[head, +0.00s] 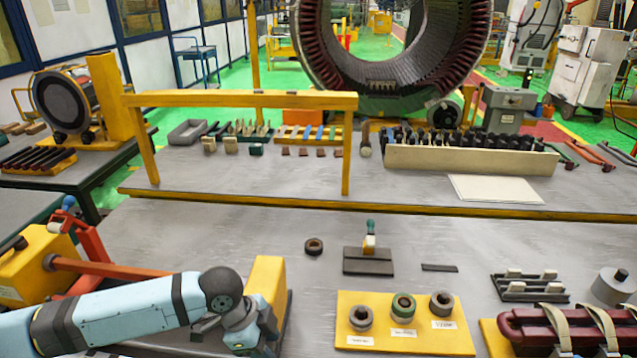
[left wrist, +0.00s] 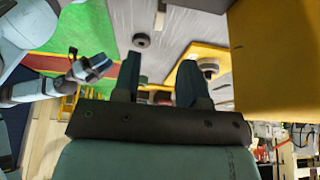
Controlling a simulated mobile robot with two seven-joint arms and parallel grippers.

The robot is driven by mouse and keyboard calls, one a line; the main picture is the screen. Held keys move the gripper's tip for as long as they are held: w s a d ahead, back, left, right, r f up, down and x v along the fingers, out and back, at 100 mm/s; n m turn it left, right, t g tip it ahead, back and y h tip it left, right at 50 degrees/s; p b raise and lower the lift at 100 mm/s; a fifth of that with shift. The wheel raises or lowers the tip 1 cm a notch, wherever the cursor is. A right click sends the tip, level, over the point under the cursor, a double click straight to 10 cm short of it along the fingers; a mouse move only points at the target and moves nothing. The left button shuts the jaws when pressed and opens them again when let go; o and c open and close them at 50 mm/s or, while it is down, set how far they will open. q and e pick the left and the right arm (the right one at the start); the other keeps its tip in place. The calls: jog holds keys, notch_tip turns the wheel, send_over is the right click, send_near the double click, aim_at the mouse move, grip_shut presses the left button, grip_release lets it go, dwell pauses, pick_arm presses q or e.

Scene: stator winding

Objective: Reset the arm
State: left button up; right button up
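My left arm comes in from the left in the head view, low over the front of the table. Its gripper (head: 250,335) is at the bottom edge, beside a yellow block (head: 266,290), and its fingers are not clear there. In the left wrist view the left gripper (left wrist: 160,75) has its two dark fingers apart with nothing between them. The same yellow block (left wrist: 280,55) stands close on the right of that view. A pale blue arm of mine shows at the left of the wrist view, its end too small to read. My right arm is not in the head view.
A yellow board (head: 405,345) with three tape rolls lies right of my left gripper. Behind are a loose roll (head: 314,246) and a dark block (head: 368,262) with a brush-like tool. An orange bar and yellow case (head: 30,265) are left.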

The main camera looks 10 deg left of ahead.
pick_arm(q)
jog(key=s+d+f+n+t+h+p, duration=0.1)
jog(key=d+n+t+h, duration=0.1)
jog(key=d, duration=0.2)
jog(key=s+d+f+n+t+h, duration=0.2)
jog(key=d, duration=0.3)
jog(key=s+a+f+n+t, duration=0.1)
jog(key=n, duration=0.1)
jog(key=s+a+f+n+t+y+p, duration=0.1)
jog(key=a+n+t, duration=0.1)
jog(key=s+a+f+n+t, duration=0.1)
jog(key=a+f+n+t, duration=0.1)
jog(key=n, duration=0.1)
jog(key=shift+s+f+p, duration=0.1)
jog(key=shift+s+p, duration=0.25)
jog(key=s+a+f+n+t+y, duration=0.2)
jog(key=s+a+f+n+y, duration=0.2)
jog(key=s+a, duration=0.4)
jog(key=shift+s+a+f+p, duration=0.35)
jog(key=shift+a+f, duration=0.25)
jog(key=shift+a, duration=0.2)
jog(key=shift+w, duration=0.1)
